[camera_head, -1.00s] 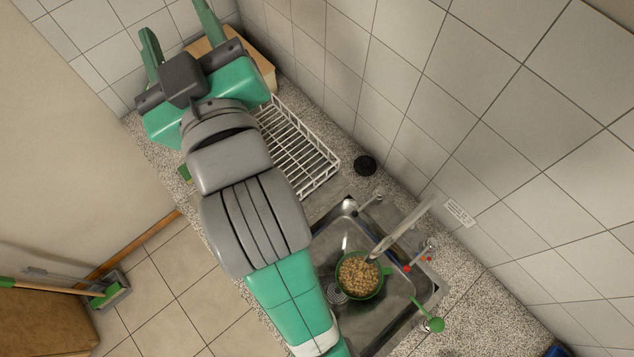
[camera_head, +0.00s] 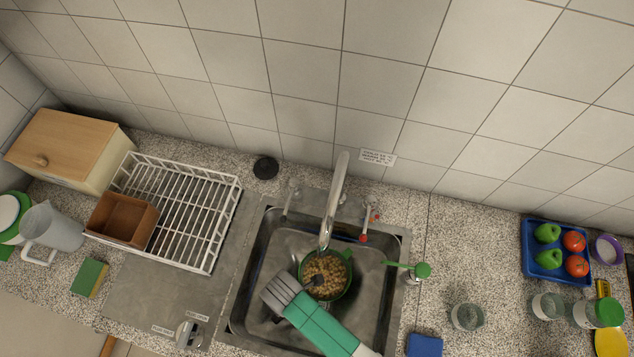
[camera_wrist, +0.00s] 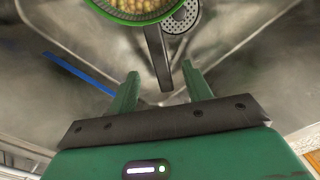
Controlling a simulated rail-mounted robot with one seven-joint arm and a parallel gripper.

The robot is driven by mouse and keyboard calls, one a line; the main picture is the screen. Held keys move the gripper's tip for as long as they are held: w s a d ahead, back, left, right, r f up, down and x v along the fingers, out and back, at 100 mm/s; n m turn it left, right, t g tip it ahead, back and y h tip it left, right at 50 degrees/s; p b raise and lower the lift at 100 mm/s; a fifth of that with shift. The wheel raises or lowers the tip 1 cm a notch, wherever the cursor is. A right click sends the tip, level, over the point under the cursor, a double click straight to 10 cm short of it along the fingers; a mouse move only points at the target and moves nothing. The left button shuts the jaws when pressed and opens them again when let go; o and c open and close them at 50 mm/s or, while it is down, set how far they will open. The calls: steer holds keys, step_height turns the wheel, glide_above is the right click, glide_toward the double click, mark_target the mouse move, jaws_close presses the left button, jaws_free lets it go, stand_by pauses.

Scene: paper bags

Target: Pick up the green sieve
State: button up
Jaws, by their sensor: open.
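The green sieve (camera_head: 349,271), full of chickpeas (camera_head: 325,270), sits in the metal sink below the tap. In the wrist view the sieve (camera_wrist: 135,20) is cut off by the top edge, and a dark bar (camera_wrist: 157,58), which looks like its handle, runs from its rim towards my gripper. My gripper (camera_wrist: 161,70) is open, with the dark bar between its two green fingers and no clear contact. In the head view my arm reaches into the sink beside the sieve and hides the gripper's fingers.
The tap (camera_head: 333,205) hangs close over the sieve. The sink (camera_head: 375,310) walls surround it. A white dish rack (camera_head: 205,230) with a brown box (camera_head: 122,218) stands left. A blue tray (camera_head: 550,272) of vegetables and several glasses stand right.

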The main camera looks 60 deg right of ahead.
steer(key=f, duration=0.3)
steer(key=f+b, duration=0.1)
steer(key=f, duration=0.3)
steer(key=shift+w+a+f, duration=0.1)
steer(key=shift+a+f, duration=0.1)
steer(key=shift+c, duration=0.4)
jaws_close()
